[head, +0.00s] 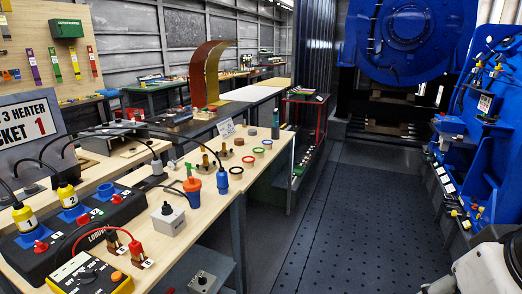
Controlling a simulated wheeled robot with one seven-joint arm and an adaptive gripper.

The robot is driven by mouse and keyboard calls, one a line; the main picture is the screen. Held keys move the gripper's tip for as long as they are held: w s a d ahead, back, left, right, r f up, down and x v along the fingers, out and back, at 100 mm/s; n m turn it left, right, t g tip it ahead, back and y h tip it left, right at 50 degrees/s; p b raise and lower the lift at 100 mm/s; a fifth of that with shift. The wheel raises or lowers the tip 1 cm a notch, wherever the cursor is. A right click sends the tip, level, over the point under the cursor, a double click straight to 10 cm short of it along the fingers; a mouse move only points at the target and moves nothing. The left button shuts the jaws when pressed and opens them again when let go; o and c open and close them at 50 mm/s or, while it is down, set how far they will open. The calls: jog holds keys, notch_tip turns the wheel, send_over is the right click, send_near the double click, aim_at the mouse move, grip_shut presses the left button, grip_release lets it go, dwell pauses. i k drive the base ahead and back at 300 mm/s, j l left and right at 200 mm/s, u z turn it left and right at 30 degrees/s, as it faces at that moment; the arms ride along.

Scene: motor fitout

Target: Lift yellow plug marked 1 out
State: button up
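The yellow plug marked 1 (26,221) stands upright at the far left of the head view, with a black cable rising from its top. Its lower end meets the left part of a long black box (62,255), with a red knob (40,247) just in front of it. How deep the plug sits in the box cannot be seen. A yellow-and-blue plug marked 2 (70,202) stands to its right on the same box. My gripper is out of view; only a white and black part of my arm shows at the lower right.
A yellow meter (92,276) and a grey box (168,219) stand near the bench's front edge. Black cables arch over the black box. A sign (30,122) stands behind the plugs. The dark floor (340,215) right of the bench is clear; blue machinery stands beyond it.

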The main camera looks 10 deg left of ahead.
aim_at(26, 221)
jog(key=i+j, duration=0.1)
jog(key=j, duration=1.8)
jog(key=i+j, duration=0.1)
jog(key=j, duration=3.7)
jog(key=i+z, duration=0.05)
jog(key=i, duration=0.05)
